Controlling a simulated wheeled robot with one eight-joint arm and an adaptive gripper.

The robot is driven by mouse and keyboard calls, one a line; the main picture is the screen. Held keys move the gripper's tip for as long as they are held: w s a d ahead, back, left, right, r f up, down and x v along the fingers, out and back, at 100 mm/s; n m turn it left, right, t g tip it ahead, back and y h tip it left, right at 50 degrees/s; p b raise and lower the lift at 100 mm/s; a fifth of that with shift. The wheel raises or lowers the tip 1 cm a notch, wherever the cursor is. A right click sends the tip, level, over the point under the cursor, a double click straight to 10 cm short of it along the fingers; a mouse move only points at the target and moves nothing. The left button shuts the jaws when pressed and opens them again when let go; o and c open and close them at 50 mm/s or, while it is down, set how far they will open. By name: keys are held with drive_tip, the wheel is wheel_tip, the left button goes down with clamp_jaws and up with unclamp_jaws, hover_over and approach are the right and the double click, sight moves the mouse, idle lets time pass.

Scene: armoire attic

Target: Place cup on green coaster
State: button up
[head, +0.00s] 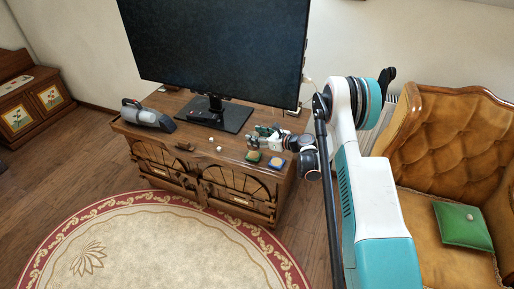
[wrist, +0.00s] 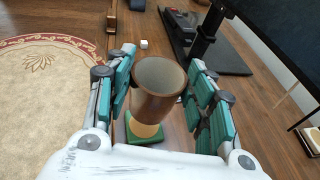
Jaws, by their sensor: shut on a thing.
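A brown cup (wrist: 158,95) stands between the finger pads of my gripper (wrist: 163,72) in the wrist view, its open rim toward the camera. My gripper is shut on the cup. The green coaster (wrist: 150,140), with a pale middle, lies just below the cup in the wrist view, partly hidden by it. I cannot tell whether the cup's base touches it. In the head view the green coaster (head: 253,156) lies near the cabinet's front edge, just in front of my gripper (head: 258,141). The cup is hard to make out there.
A blue coaster (head: 276,163) lies right of the green one. A monitor (head: 218,112) stands behind on the wooden cabinet (head: 185,140). A handheld vacuum (head: 147,115) lies at the left, with small items between. An armchair (head: 440,150) stands to the right.

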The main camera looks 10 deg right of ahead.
drive_tip(key=shift+f+b, duration=0.8)
drive_tip(key=shift+f, duration=1.55)
drive_tip(key=shift+f, duration=0.25)
drive_tip(key=o, duration=1.2)
drive_tip(key=shift+r, duration=0.15)
drive_tip(key=shift+s+d+r, duration=0.2)
drive_tip(key=shift+d, duration=0.05)
drive_tip(key=p+v, duration=0.3)
drive_tip(key=v, duration=0.8)
drive_tip(key=shift+s, duration=0.2)
